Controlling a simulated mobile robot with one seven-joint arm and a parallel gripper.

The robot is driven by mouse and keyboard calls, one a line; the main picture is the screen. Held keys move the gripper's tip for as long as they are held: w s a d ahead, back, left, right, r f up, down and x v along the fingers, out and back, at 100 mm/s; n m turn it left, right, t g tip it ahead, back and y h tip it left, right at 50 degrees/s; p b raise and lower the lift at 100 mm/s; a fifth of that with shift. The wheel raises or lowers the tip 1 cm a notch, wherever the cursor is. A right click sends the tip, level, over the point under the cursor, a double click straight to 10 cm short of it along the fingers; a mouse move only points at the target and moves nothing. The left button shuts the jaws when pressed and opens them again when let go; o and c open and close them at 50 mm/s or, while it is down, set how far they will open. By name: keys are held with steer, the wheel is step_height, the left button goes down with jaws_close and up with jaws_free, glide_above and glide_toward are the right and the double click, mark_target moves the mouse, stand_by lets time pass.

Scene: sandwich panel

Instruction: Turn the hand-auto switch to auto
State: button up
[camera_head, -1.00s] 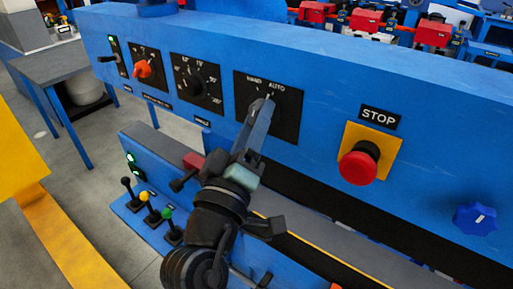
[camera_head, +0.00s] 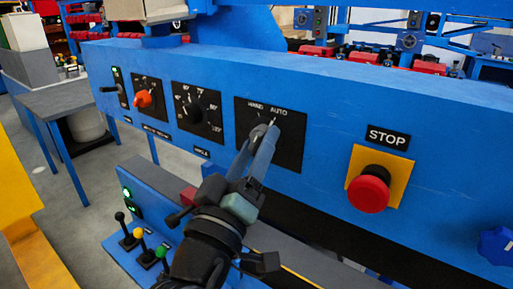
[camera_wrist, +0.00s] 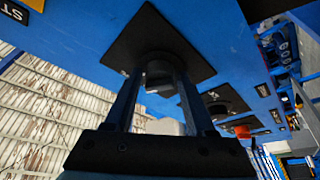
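The hand-auto switch is a dark rotary knob on a black square plate (camera_head: 290,150), with HAND printed at upper left and AUTO at upper right. My gripper (camera_head: 262,138) is at this switch, its two fingers reaching to the plate and hiding most of the knob. In the wrist view, the knob (camera_wrist: 158,72) sits between the fingertips of my gripper (camera_wrist: 157,78). The fingers are apart, one on each side of the knob, and I see no clear grip on it. The knob's pointing direction is hard to tell.
A red stop button (camera_head: 369,190) on a yellow plate is right of the switch. A black dial (camera_head: 197,109) and an orange-red knob (camera_head: 144,99) are to its left. Small levers (camera_head: 130,240) stand below left. A blue knob (camera_head: 496,245) is at the far right.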

steer(key=shift+o, duration=1.1)
steer(key=b+v, duration=0.2)
steer(key=v, duration=1.1)
steer(key=shift+b, duration=0.4)
